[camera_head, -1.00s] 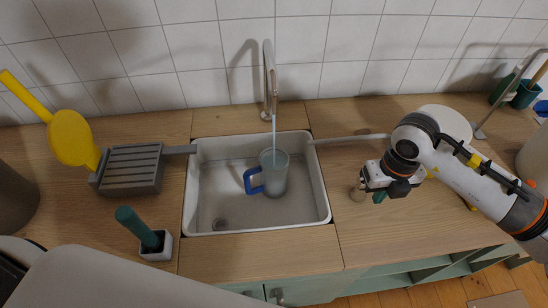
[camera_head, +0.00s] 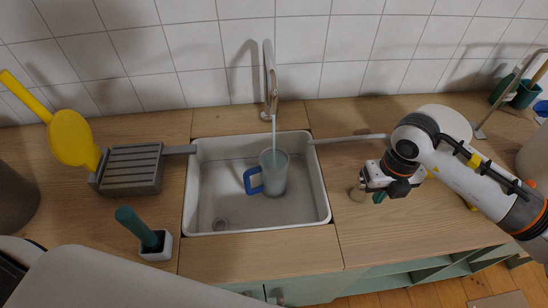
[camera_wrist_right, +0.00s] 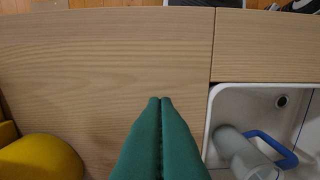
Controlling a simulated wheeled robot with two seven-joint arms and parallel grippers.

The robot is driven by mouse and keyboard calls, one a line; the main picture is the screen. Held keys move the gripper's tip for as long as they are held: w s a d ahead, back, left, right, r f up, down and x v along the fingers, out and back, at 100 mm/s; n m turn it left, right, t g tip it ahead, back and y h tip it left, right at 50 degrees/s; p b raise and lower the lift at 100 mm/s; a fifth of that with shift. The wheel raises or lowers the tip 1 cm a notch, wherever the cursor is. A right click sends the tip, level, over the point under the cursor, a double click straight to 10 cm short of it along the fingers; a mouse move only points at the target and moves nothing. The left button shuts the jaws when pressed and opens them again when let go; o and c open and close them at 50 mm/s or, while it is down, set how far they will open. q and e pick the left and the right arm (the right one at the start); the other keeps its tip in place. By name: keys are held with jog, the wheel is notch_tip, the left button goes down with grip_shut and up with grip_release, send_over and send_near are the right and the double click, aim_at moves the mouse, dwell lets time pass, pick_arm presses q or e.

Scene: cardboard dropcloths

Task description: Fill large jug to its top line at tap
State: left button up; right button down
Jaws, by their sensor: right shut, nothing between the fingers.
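The large jug (camera_head: 274,175), translucent grey with a blue handle (camera_head: 253,181), stands upright in the white sink (camera_head: 210,190). The tap (camera_head: 268,80) arches above it, and a thin stream of water (camera_head: 274,130) runs down into it. The water level and top line cannot be made out. The jug also shows in the right wrist view (camera_wrist_right: 240,152) at the lower right. My right gripper (camera_head: 379,196) is shut and empty over the worktop to the right of the sink, apart from the jug. Its green fingers (camera_wrist_right: 160,101) touch in the right wrist view. My left gripper is out of view.
A grey bar (camera_head: 352,139) reaches the sink's right rim. A ribbed grey tray (camera_head: 132,168) and a yellow scoop-like thing (camera_head: 72,137) are on the left. A green-handled item in a white holder (camera_head: 156,246) stands front left. The wooden worktop (camera_head: 375,235) is clear at front right.

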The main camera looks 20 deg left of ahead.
dwell(0.4)
jog(key=w+b, duration=0.1)
jog(key=w+a+b, duration=0.1)
jog(key=shift+w+a+f, duration=0.1)
jog(key=shift+w+f, duration=0.05)
jog(key=shift+w, duration=0.25)
jog(key=shift+w+a, duration=0.1)
jog(key=shift+w, duration=0.1)
dwell(3.4)
